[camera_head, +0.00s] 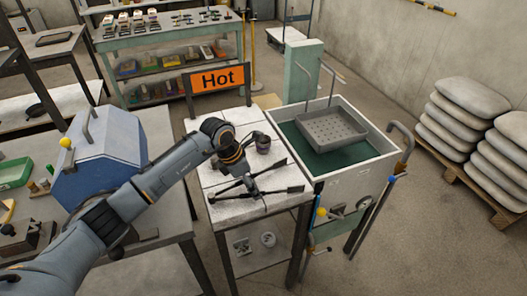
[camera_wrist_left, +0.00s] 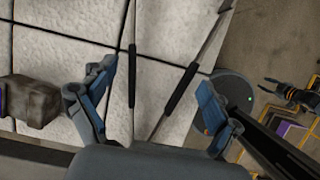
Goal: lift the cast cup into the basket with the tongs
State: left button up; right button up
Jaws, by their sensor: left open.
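The dark cast cup (camera_head: 262,143) stands on the white-topped table behind my left gripper. A brownish-grey rough object at the left edge of the left wrist view (camera_wrist_left: 32,101) looks like the cup. The black tongs (camera_head: 282,190) lie on the tabletop with their arms spread. Their two dark grips show between my fingers in the left wrist view (camera_wrist_left: 178,93). My left gripper (camera_head: 243,178) is open above the tongs, pointing down. The grey perforated basket (camera_head: 331,128) hangs by its handle over the green tank. My right gripper (camera_wrist_left: 290,93) appears small at the right of the wrist view.
The tank (camera_head: 389,157) stands right of the white-topped table (camera_head: 218,208), its rim higher than the tabletop. An orange "Hot" sign (camera_head: 217,79) stands behind. Sacks (camera_head: 470,107) are stacked at right.

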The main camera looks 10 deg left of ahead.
pick_arm(q)
jog(key=shift+w+d+f, duration=0.1)
jog(key=shift+d+f, duration=0.05)
jog(key=shift+f, duration=0.25)
jog(key=c, duration=0.7)
jog(key=shift+r, duration=0.1)
notch_tip(320, 180, up, 12)
jog(key=p, duration=0.6)
jog(key=shift+p, duration=0.3)
